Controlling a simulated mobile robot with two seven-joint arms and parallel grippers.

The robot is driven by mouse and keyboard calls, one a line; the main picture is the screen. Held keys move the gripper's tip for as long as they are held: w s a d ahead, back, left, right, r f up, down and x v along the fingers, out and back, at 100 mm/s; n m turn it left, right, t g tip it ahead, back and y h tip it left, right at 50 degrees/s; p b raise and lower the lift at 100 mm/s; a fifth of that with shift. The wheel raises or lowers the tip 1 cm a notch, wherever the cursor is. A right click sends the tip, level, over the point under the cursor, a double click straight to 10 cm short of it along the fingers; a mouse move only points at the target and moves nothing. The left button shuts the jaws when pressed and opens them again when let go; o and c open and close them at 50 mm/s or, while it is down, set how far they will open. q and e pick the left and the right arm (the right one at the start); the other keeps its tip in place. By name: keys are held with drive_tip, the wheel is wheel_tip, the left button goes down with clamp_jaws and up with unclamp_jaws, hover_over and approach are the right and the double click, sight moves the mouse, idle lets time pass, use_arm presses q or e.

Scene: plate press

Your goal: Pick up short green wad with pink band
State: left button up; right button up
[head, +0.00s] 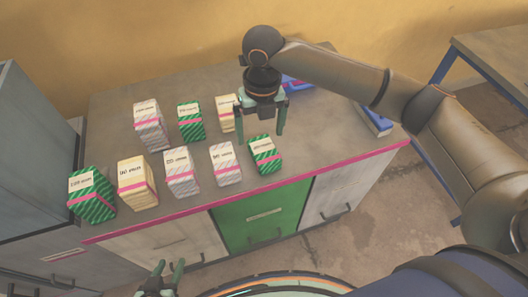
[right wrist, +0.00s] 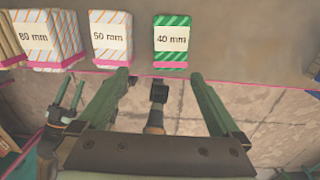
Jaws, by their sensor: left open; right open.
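The short green striped wad (head: 264,155) with a pink band stands at the right end of the front row on the grey counter. In the right wrist view its label reads 40 mm (right wrist: 172,40). My right gripper (head: 261,129) is open and empty above and slightly behind it in the head view. In the right wrist view the open fingers (right wrist: 159,78) are apart from the wad, which shows beyond them. My left gripper (head: 170,266) is open and empty, low in front of the cabinet.
A white striped wad marked 50 mm (right wrist: 110,37) stands left of the green one. Other green wads stand at the front left (head: 92,197) and in the back row (head: 191,122). Several white and cream wads fill the rows. Blue items (head: 374,119) lie at right; counter right of the short wad is clear.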

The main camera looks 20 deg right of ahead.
drive_tip(key=w+d+r+n, duration=0.1)
hover_over(266, 153)
wheel_tip(266, 153, down, 7)
drive_tip(key=shift+w+r, duration=0.15)
drive_tip(key=shift+r, duration=0.05)
drive_tip(key=shift+s+f, duration=0.2)
drive_tip(key=shift+f, duration=2.5)
drive_tip(key=c, duration=1.2)
drive_tip(key=shift+c, duration=0.2)
drive_tip(key=shift+r, duration=0.15)
